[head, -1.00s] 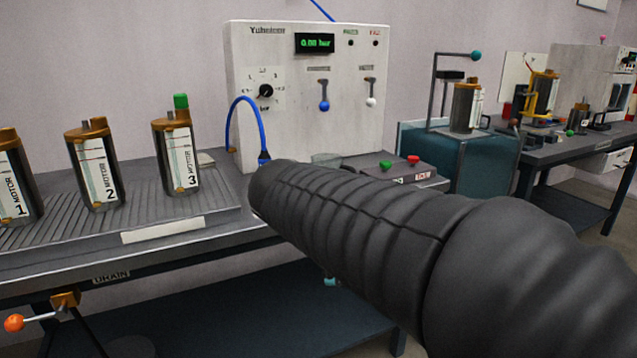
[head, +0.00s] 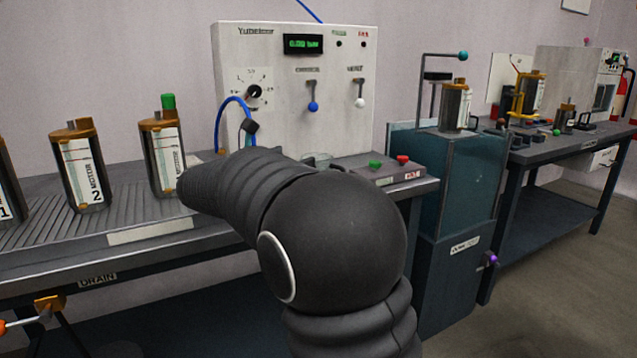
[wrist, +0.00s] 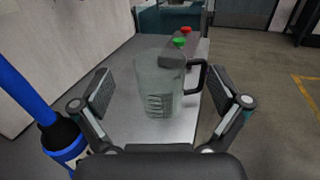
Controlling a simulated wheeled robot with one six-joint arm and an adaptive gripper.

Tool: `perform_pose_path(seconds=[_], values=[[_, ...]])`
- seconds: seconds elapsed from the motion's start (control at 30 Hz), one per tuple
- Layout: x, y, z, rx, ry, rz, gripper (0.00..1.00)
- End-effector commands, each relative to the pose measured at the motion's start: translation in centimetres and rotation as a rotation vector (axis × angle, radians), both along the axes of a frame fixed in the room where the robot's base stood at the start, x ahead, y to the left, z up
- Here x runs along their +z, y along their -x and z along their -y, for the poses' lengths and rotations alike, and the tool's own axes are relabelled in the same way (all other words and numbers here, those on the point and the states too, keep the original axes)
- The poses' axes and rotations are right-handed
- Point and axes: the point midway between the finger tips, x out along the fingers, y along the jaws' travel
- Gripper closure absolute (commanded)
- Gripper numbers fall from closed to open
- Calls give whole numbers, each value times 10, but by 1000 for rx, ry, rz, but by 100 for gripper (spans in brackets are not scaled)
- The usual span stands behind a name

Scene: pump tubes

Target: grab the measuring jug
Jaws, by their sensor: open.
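The measuring jug (wrist: 158,85) is clear, with a dark handle (wrist: 194,78) on its right side and markings low on its wall. In the wrist view it stands upright on the bench top (wrist: 182,128), straight ahead of my gripper (wrist: 166,95). The two fingers are spread wide, one on each side of the jug, and I see nothing held. I cannot tell how far the jug reaches in between the fingers. In the head view only the jug's upper part (head: 317,160) shows behind my arm, which hides my gripper there.
A blue hose with a dark connector (wrist: 62,135) is close on the left in the wrist view. The control box with a green button (head: 375,164) and a red button stands just beyond the jug. The panel (head: 335,110) rises behind. Motor 3 (head: 163,155) stands left of my arm.

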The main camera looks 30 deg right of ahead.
Motion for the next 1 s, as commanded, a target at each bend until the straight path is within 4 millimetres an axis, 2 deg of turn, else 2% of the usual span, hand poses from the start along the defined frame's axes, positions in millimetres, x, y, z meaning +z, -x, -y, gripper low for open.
perform_pose_path(seconds=[0.03, 0.2, 0.47, 0.6, 0.67, 0.8, 1.0], values=[[-23, -1, -1, 2, -4, -28, 0], [-56, -3, -4, 8, -8, -41, 0], [-75, -25, 13, 6, -10, -59, 0], [-89, -40, 34, -3, -11, -73, 0], [-91, -45, 45, -6, -11, -73, 0], [-75, -42, 64, -7, -9, -54, 0], [-56, -32, 74, -4, -7, -33, 0]])
